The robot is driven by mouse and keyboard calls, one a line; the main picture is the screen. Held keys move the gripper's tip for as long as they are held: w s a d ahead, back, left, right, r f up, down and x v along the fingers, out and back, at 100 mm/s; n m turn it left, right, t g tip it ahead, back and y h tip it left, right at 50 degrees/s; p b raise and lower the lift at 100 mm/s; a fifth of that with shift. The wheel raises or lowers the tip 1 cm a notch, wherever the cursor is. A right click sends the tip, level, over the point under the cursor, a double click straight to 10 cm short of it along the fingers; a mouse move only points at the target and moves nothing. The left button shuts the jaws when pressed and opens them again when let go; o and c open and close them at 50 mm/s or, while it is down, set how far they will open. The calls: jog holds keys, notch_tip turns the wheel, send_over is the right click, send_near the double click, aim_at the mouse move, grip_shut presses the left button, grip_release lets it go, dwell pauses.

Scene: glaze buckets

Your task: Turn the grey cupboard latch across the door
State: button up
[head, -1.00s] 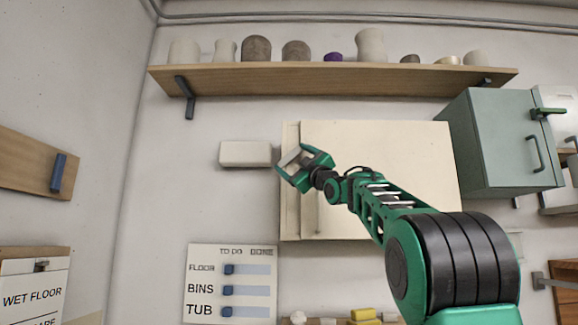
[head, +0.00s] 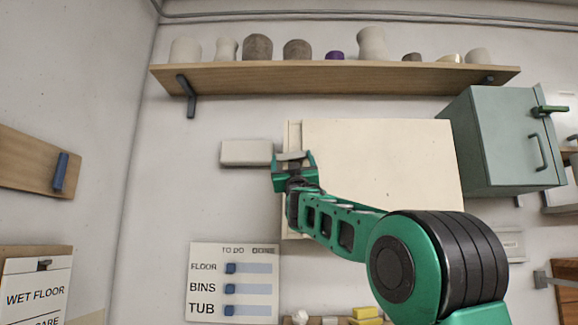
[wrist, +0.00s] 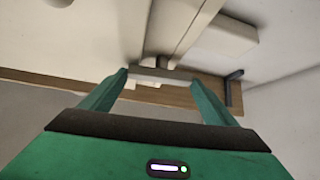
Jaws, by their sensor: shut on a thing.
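The cream cupboard (head: 385,165) hangs on the wall in the middle of the head view. Its grey latch (head: 291,156) is a short bar at the cupboard's left edge, lying about level. My gripper (head: 294,163) is shut on the latch from below. In the wrist view the latch (wrist: 160,74) spans between my two green fingers, with a dark stub behind it. The fingers hide the latch's ends in part, and my arm covers the cupboard's lower left part.
A pale block (head: 247,153) sits on the wall just left of the latch. A wooden shelf (head: 335,76) with several pots runs above. A grey-green cabinet (head: 500,140) with a green latch (head: 549,111) is at the right. A to-do board (head: 234,283) hangs below left.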

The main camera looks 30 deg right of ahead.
jog(key=m+h, duration=0.1)
jog(key=m, duration=0.1)
jog(key=m+g+h, duration=0.1)
jog(key=shift+w+a+f+h, duration=0.15)
jog(key=shift+w+a+h, duration=0.1)
jog(key=shift+a+h, duration=0.05)
jog(key=shift+m+g+h, duration=0.3)
jog(key=shift+m, duration=0.3)
jog(key=o, duration=1)
jog(key=shift+o, duration=0.2)
jog(key=v, duration=1)
jog(key=shift+a+f, duration=0.2)
jog(key=shift+f, duration=0.1)
jog(key=shift+s, duration=0.1)
